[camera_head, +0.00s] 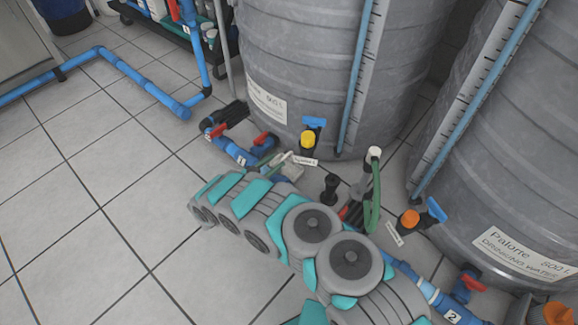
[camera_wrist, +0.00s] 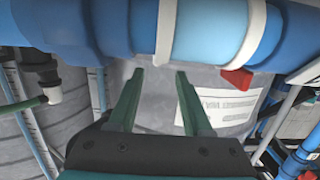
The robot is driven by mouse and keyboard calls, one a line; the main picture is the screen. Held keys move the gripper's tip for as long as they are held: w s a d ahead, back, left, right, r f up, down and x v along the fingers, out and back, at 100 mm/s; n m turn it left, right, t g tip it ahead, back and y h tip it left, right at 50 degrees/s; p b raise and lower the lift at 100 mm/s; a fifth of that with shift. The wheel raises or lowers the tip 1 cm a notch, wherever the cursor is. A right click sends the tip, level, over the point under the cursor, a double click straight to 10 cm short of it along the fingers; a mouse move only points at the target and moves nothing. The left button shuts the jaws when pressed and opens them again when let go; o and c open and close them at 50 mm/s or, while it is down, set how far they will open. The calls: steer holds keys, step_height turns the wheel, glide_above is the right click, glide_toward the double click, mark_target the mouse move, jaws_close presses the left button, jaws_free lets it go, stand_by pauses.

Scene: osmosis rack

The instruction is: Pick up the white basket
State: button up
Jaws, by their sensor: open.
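No white basket shows in either view. My gripper (camera_wrist: 160,73) is in the wrist view, its two green fingers apart and nothing between them. The fingers point up in that picture, just below a thick blue pipe (camera_wrist: 208,30) with white bands. Whether they touch the pipe cannot be told. In the head view my arm stretches across the floor beside the tanks, and I cannot make out the gripper clearly there.
A grey ribbed tank (camera_head: 310,60) stands at the back, another tank (camera_head: 510,130) at the right. Blue pipes with red-handled valves (camera_head: 235,150) run along their feet. Another blue pipe (camera_head: 140,80) crosses the floor at left. The tiled floor (camera_head: 80,220) at lower left is clear.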

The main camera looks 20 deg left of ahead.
mark_target(282, 159)
steer(key=x, duration=0.2)
steer(key=b+x, duration=0.1)
steer(key=x, duration=0.2)
steer(key=shift+w+d+f, duration=0.25)
steer(key=shift+d+f, duration=0.1)
steer(key=shift+d, duration=0.1)
steer(key=shift+w+d, duration=0.15)
steer(key=shift+w, duration=0.25)
steer(key=shift+c, duration=0.2)
jaws_close()
stand_by(0.6)
